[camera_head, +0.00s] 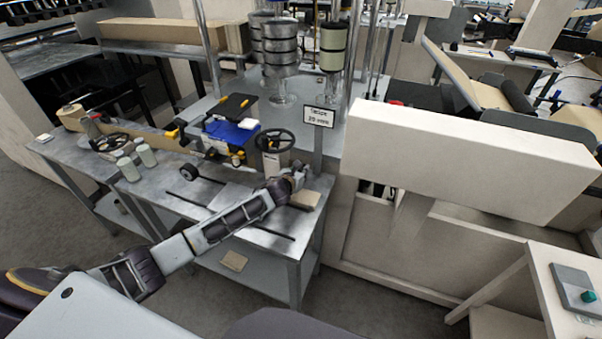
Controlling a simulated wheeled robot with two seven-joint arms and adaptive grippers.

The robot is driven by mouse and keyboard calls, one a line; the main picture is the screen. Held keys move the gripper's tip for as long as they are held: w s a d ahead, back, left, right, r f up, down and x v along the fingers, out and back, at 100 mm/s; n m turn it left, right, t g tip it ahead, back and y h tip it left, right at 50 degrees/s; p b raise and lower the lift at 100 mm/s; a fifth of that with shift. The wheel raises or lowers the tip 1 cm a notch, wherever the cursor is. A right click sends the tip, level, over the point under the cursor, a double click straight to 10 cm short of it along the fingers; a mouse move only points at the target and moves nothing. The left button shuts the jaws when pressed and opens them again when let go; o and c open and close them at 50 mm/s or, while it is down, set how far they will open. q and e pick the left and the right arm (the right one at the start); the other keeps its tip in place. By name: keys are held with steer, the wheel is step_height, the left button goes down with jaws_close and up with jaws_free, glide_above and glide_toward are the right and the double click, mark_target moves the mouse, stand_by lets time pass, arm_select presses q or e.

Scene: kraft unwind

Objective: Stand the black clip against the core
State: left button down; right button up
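My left arm reaches from the lower left across the grey metal table (262,238). Its gripper (299,172) is over the table's right end, close to the black handwheel (274,141) and above a tan block (305,199). The gripper is small and dark here, so its fingers and anything between them cannot be made out. I cannot pick out the black clip for certain. A small roll (70,112) at the table's far left may have the core, but I cannot tell. My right gripper is not in view.
A blue and black box-like device (231,129) stands behind the table's middle. A short black-ended bar (191,172) lies on the tabletop. Two pale jars (146,155) stand to the left. A big cream machine housing (470,160) blocks the right side.

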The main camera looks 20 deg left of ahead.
arm_select(q)
steer(key=shift+f, duration=0.25)
steer(key=shift+f, duration=0.1)
steer(key=c, duration=1.4)
jaws_free()
steer(key=shift+o, duration=0.2)
steer(key=shift+v, duration=5.7)
steer(key=shift+s+r, duration=0.25)
steer(key=shift+s, duration=0.05)
steer(key=shift+o, duration=0.4)
